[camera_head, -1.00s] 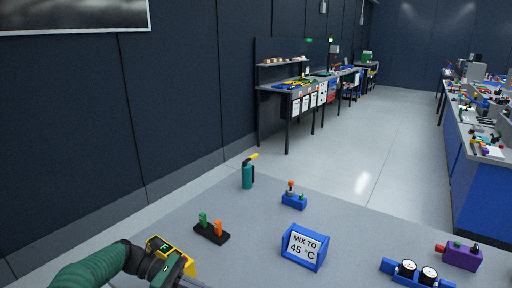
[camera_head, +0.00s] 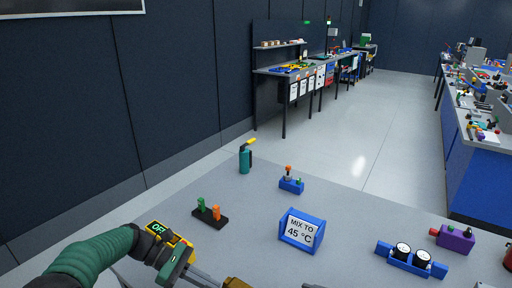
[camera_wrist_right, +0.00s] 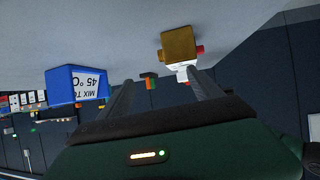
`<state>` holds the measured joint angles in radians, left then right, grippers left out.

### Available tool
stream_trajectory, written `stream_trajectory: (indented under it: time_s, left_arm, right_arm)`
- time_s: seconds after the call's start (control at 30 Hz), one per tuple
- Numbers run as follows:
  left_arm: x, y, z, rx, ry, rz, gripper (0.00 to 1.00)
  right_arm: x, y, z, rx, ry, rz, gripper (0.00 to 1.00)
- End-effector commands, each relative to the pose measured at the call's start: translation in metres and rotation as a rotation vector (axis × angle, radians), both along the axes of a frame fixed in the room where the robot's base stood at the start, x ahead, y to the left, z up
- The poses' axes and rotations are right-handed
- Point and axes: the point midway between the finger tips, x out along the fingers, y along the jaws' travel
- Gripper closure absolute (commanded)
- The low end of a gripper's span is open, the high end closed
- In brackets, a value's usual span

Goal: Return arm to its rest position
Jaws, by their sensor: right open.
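My left arm, in a green sleeve, comes in at the lower left of the head view. Its gripper (camera_head: 205,279) is low by the front edge, with grey fingers pointing right; whether they are apart is unclear. A yellow-and-black unit reading OFF (camera_head: 158,228) shows right at its wrist; whether it is attached is unclear. In the right wrist view my right gripper (camera_wrist_right: 160,92) has two grey fingers spread apart, with nothing clearly held. A gold block (camera_wrist_right: 180,42) with red ends lies beyond one fingertip. My right gripper is not clearly seen in the head view.
The grey table holds a blue sign reading MIX TO 45 °C (camera_head: 301,231), a black base with green and orange levers (camera_head: 210,217), a teal bottle (camera_head: 244,160), a small blue block (camera_head: 291,186), a blue holder with two dials (camera_head: 411,260) and a purple block (camera_head: 454,238).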

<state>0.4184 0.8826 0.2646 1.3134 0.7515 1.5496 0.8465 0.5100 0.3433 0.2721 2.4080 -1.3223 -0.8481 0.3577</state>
Motion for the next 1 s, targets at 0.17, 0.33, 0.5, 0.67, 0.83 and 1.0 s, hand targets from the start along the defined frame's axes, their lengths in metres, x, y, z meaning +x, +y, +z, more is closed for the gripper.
stream_trajectory:
  time_s: [0.17, 0.33, 0.5, 0.67, 0.83, 1.0]
  left_arm:
    - [-0.074, 0.006, -0.002, 0.455, -0.346, -0.286, 1.0]
    - [-0.14, 0.054, 0.01, 0.773, -0.756, -0.719, 1.0]
    - [-0.172, 0.072, 0.023, 0.881, -1.028, -1.027, 1.0]
    - [-0.178, 0.074, 0.021, 0.895, -1.089, -1.095, 1.0]
    - [-0.178, 0.074, 0.021, 0.895, -1.085, -1.091, 1.0]
    - [-0.179, 0.074, 0.021, 0.895, -1.084, -1.088, 1.0]
  right_arm:
    - [0.007, -0.068, 0.026, -0.258, 0.155, -0.399, 0.26]
    - [-0.061, -0.104, 0.036, -0.36, 0.484, -0.701, 0.26]
    - [-0.122, -0.089, 0.04, -0.332, 0.756, -0.794, 0.26]
    - [-0.137, -0.082, 0.038, -0.317, 0.823, -0.804, 0.26]
    - [-0.136, -0.082, 0.037, -0.317, 0.821, -0.805, 0.26]
    - [-0.136, -0.082, 0.038, -0.317, 0.82, -0.805, 0.26]
